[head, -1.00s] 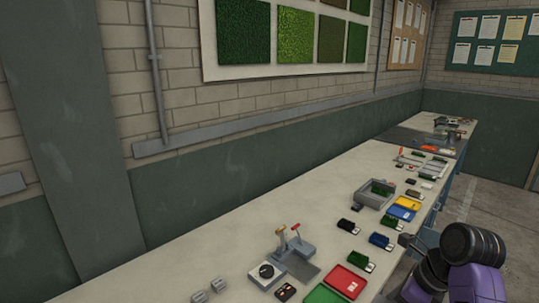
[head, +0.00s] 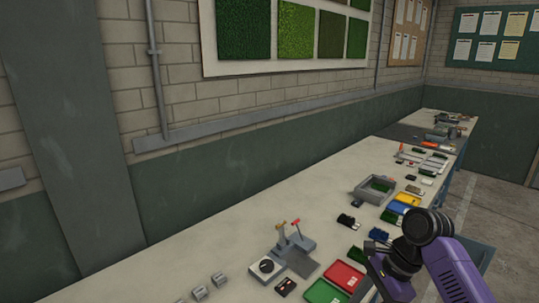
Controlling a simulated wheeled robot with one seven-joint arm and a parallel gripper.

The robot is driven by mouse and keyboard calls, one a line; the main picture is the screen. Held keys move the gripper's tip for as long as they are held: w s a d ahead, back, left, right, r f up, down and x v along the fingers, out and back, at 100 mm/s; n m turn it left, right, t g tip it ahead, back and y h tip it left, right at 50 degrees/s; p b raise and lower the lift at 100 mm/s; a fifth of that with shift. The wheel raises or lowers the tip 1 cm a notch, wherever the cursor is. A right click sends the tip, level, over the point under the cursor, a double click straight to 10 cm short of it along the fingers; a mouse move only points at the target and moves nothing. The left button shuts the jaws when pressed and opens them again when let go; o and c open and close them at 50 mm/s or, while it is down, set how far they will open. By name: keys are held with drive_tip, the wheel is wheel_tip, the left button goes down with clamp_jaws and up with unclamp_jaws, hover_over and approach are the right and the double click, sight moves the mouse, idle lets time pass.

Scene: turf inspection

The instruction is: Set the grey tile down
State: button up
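No grey tile can be told for certain in the head view. Two small grey blocks stand on the bench at the lower left, one (head: 218,279) a little behind the other (head: 200,293). A flat grey plate (head: 303,263) belongs to a fixture with an orange-tipped and a red-tipped lever. My purple arm with dark joints rises at the lower right, over the bench's front edge. My gripper is not visible, so whether it holds anything is hidden.
The long pale bench (head: 190,266) runs along the wall. A grey open box (head: 369,194) stands farther back. The bench's wall side is mostly clear.

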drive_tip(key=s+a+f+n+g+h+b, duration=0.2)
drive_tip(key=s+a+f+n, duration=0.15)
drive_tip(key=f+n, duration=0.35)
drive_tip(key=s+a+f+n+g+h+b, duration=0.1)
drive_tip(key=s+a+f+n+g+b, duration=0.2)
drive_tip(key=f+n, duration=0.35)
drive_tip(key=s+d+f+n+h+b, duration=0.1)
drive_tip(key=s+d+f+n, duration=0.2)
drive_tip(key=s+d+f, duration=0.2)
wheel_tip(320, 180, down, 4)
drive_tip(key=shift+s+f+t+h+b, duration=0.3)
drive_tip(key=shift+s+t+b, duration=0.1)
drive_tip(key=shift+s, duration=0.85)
